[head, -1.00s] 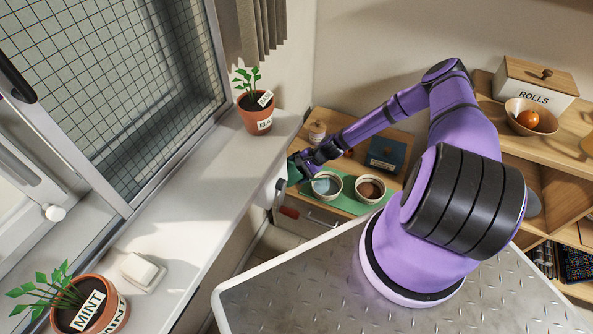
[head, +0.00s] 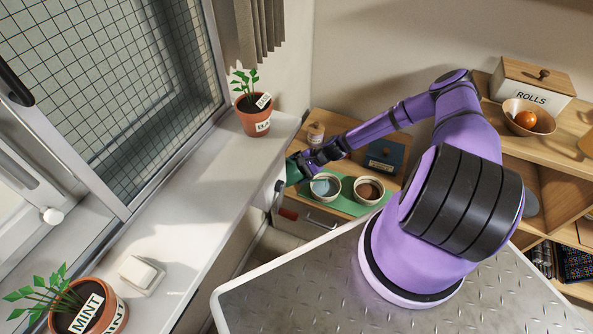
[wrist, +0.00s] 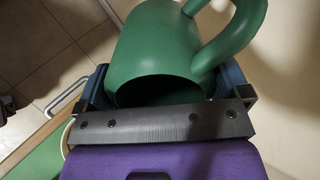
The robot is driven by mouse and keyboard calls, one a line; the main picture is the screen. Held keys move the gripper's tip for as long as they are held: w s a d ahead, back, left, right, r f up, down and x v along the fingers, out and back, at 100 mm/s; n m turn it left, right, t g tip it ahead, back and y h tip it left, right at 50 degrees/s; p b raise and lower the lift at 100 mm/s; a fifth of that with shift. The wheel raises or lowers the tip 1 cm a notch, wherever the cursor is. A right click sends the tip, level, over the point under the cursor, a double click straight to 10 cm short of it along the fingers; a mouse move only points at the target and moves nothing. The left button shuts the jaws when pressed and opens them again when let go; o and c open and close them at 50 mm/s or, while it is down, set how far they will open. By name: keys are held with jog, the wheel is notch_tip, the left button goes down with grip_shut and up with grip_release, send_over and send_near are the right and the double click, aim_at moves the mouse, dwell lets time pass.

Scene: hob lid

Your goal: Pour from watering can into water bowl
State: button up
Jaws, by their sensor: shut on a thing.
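The green watering can (head: 293,171) is at the end of my arm in the head view, beside the window ledge's far end and at the left edge of the water bowl. In the wrist view the can (wrist: 150,45) fills the middle, with its looped handle at the right. My gripper (head: 304,163) is shut on the can. The water bowl (head: 325,187) is pale and holds bluish water; it stands on a green mat (head: 347,205) just right of the can. The can's spout is not clear in either view.
A second bowl (head: 368,190) with brown contents stands right of the water bowl. A dark blue box (head: 384,155) and a small jar (head: 316,132) are behind. The ledge (head: 200,210) bears a basil pot (head: 254,115) near the can and a mint pot (head: 90,310).

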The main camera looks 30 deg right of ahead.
jog(key=shift+s+d+r+t+y, duration=0.3)
jog(key=shift+d+r+y, duration=0.25)
jog(key=shift+r+y, duration=0.15)
jog(key=shift+s+d+r+t+y, duration=0.15)
jog(key=shift+d+r+t+y, duration=0.15)
jog(key=shift+d+r+y, duration=0.3)
dwell(1.9)
jog(key=shift+s+d+r+t+y, duration=0.25)
jog(key=shift+d+r+y, duration=0.15)
jog(key=shift+r+y, duration=0.1)
jog(key=shift+s+d+r+t+y, duration=0.15)
jog(key=shift+d+r+t+y, duration=0.1)
jog(key=shift+d+r+y, duration=0.2)
dwell(1.3)
jog(key=shift+a+f, duration=0.1)
jog(key=shift+a, duration=0.05)
